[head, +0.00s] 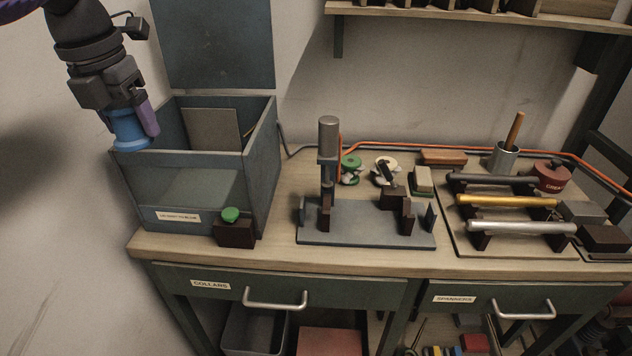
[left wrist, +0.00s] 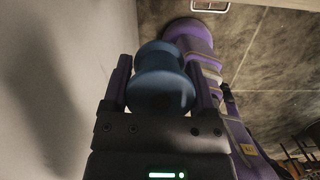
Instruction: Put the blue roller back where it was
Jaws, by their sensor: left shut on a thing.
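The blue roller (head: 130,138) is a spool with wide ends. My left gripper (head: 132,121) is shut on it, pointing down at the upper left. In the head view the roller overlaps the upper left corner of the grey open-topped bin (head: 170,165). I cannot tell whether it touches the rim. In the left wrist view the roller (left wrist: 160,80) sits between the two fingers of my left gripper (left wrist: 161,82). My right gripper is not in view.
A block with a green knob (head: 231,214) stands before the bin. A grey fixture (head: 330,236) with a post is mid-bench. At right, a rack holds black, gold (head: 505,202) and silver (head: 520,227) bars.

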